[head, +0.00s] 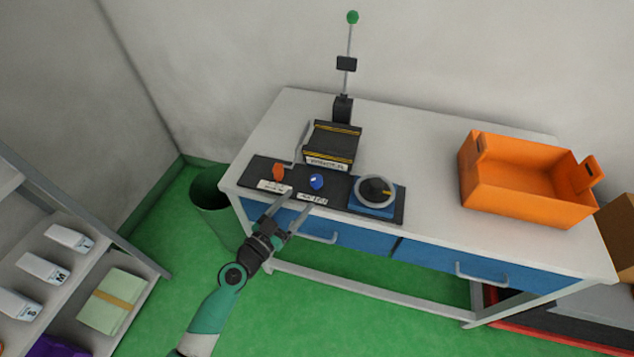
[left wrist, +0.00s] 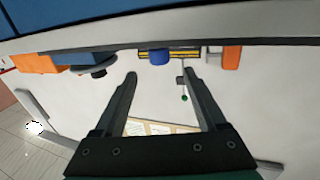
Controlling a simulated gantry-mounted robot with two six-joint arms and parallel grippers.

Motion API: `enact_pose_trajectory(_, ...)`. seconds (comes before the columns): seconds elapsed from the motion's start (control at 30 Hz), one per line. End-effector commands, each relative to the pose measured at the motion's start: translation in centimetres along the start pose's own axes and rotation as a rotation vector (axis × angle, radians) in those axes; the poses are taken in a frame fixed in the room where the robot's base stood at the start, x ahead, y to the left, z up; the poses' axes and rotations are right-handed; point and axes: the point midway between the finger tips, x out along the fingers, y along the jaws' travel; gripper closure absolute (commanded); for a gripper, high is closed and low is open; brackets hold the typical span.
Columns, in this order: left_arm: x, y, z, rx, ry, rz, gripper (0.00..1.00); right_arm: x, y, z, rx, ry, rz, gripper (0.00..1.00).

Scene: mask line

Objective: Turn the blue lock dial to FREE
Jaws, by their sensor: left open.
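The blue lock dial (head: 316,181) stands on a black panel (head: 331,197) at the front left of the table, with a white label in front of it. It also shows in the left wrist view (left wrist: 160,56), inverted and framed between the fingers. My left gripper (head: 298,203) is open and empty, just in front of the dial at the table's front edge. Its fingers (left wrist: 160,75) point toward the dial and appear apart from it. The label lettering is too small to read. My right gripper is out of view.
An orange knob (head: 278,172) sits left of the dial, and a grey handwheel (head: 375,191) on a blue base sits right. A black box (head: 333,142) with yellow stripes stands behind. An orange crate (head: 520,190) is at the right. The table between handwheel and crate is clear.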

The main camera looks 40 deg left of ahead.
Motion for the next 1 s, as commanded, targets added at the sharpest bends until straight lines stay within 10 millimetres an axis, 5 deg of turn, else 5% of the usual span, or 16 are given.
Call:
enact_pose_trajectory(0.4,8.5,0.1,0.1,0.0,0.003,0.001,0.26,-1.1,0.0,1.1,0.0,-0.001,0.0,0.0)
enact_pose_trajectory(0.77,9.6,0.1,-0.1,0.001,0.001,0.001,0.26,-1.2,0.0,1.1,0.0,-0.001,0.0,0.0)
enact_pose_trajectory(1.0,9.5,0.1,-0.1,0.0,0.001,0.001,0.66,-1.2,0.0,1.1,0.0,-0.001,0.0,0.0)
